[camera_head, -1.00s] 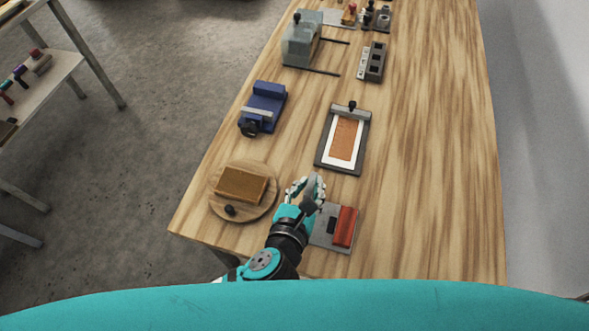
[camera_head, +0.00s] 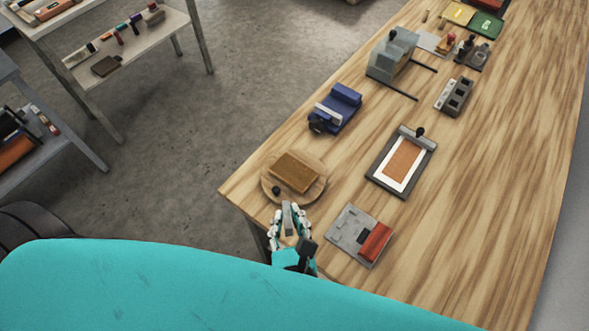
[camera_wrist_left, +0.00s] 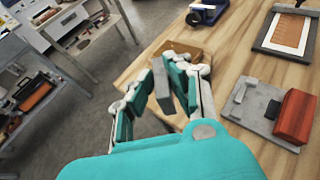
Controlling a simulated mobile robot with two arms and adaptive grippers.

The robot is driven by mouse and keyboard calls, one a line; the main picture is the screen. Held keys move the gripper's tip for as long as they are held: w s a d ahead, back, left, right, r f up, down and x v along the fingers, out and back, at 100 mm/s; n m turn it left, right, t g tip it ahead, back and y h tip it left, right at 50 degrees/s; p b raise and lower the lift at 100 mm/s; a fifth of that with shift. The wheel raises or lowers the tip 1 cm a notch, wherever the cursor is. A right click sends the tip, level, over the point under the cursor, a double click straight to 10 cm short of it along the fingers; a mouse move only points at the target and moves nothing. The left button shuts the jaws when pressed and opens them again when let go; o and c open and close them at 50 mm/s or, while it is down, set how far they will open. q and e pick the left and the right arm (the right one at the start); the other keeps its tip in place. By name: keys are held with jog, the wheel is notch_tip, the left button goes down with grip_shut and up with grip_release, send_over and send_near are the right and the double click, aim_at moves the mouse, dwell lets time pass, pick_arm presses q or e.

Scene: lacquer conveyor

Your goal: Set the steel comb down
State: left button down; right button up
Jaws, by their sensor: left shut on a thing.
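My left gripper (camera_head: 290,226) is shut on the steel comb (camera_head: 287,217), a flat grey piece sticking up between its fingers. The comb also shows between the fingers in the left wrist view (camera_wrist_left: 162,86). The gripper is at the table's near left edge, just in front of the round wooden board (camera_head: 313,195) and left of the grey plate (camera_head: 345,238) with a red block (camera_head: 376,242). The comb appears clear of the tabletop. Its lower part is hidden by the fingers. My right gripper is not in view.
A brown block (camera_head: 295,172) lies on the round board. Beyond it are a blue vise-like tool (camera_head: 335,112) and a clipped frame (camera_head: 425,157) with an orange-brown sheet. The wooden table (camera_head: 490,200) is bare along its right side. Shelves (camera_head: 165,35) stand at the left.

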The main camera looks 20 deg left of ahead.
pick_arm(q)
jog(key=w+a+p, duration=0.1)
jog(key=w, duration=0.4)
jog(key=w+a+f+p, duration=0.1)
jog(key=w, duration=0.4)
jog(key=w+a+p, duration=0.1)
jog(key=w, duration=0.4)
jog(key=shift+w+a+f, duration=0.15)
jog(key=shift+a, duration=0.1)
jog(key=shift+f+p, duration=0.3)
jog(key=shift+f, duration=1.55)
jog(key=c, duration=1.3)
grip_release()
jog(key=shift+f, duration=0.1)
jog(key=shift+o, duration=0.2)
jog(key=b+v, duration=0.1)
jog(key=v, duration=1.1)
jog(key=shift+b, duration=0.35)
